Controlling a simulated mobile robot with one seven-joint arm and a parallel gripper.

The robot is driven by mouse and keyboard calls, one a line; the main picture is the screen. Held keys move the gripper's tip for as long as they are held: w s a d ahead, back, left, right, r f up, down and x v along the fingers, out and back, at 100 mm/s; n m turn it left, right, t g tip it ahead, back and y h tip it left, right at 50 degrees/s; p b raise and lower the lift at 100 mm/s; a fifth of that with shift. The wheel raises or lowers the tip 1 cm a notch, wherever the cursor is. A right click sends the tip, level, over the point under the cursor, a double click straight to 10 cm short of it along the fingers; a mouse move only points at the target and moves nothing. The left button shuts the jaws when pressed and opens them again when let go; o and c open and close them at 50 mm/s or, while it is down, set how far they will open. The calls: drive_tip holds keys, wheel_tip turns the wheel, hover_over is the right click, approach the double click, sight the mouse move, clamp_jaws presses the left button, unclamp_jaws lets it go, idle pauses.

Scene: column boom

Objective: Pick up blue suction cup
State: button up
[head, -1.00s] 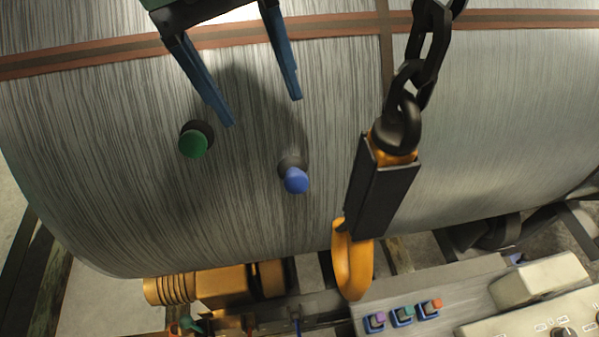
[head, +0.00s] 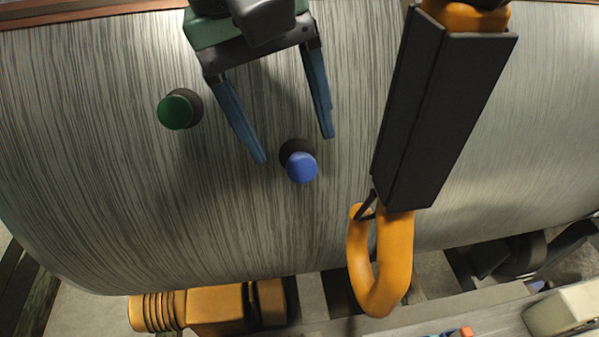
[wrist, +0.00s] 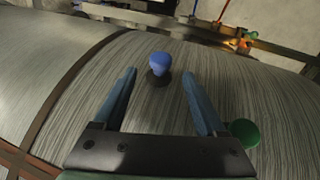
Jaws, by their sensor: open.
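The blue suction cup (head: 301,167) sits on the curved side of a large grey streaked roll, with a dark base behind its round blue cap. It also shows in the wrist view (wrist: 160,63), ahead of the fingertips and between their lines. My gripper (head: 295,148) is open, its two blue fingers pointing down toward the cup in the head view. The left fingertip is just left of the cup and the right fingertip just above and right of it. In the wrist view my gripper (wrist: 162,100) is empty. I cannot tell whether a finger touches the cup.
A green suction cup (head: 175,111) is on the roll to the left, close beside a finger in the wrist view (wrist: 245,132). An orange hook (head: 392,265) under a black block (head: 440,115) hangs to the right. Orange machinery (head: 215,308) lies below the roll.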

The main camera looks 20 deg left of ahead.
sight(297, 155)
drive_tip(key=shift+b+x, duration=1.35)
drive_tip(key=shift+x, duration=0.3)
drive_tip(key=shift+s+d, duration=0.15)
clamp_jaws()
